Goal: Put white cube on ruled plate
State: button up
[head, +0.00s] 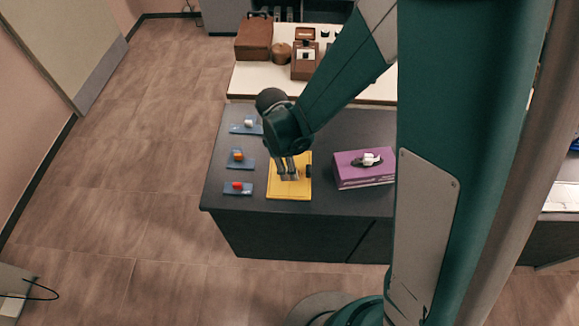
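A small white object (249,123), likely the white cube, sits on a blue plate (236,129) at the back left of the dark counter. My gripper (288,178) points down over the yellow plate (289,194), in front and to the right of that object. The grey fingers are small in this view, and I cannot tell whether they are open or hold anything. Rulings are too fine to see, so I cannot tell which plate is the ruled one. A dark piece (308,171) is at the yellow plate's right edge.
Two more blue plates carry an orange piece (238,155) and a red piece (237,186). A purple box (364,178) with a white and dark item on top (368,159) stands to the right. Brown boxes (254,39) stand on the white table behind.

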jog(key=shift+r, duration=0.2)
notch_tip(320, 180, up, 12)
jog(key=a+p, duration=0.1)
jog(key=p, duration=0.1)
jog(key=shift+a, duration=0.4)
dwell(0.3)
jog(key=shift+f, duration=0.1)
dwell(0.7)
jog(key=s+d+r+m+t+y, duration=0.25)
jog(key=d+r+m, duration=0.55)
jog(key=d+r, duration=0.5)
jog(key=s+d+r+m+t, duration=0.2)
jog(key=s+d+r+m, duration=0.1)
jog(key=d, duration=0.4)
jog(key=s+d+r+m+t, duration=0.2)
jog(key=s+d+r+m, duration=0.1)
jog(key=s+d+m, duration=0.2)
jog(key=shift+s+d+r+m+t+h, duration=0.25)
jog(key=shift+d+m+t+h, duration=0.1)
jog(key=shift+d+m, duration=0.65)
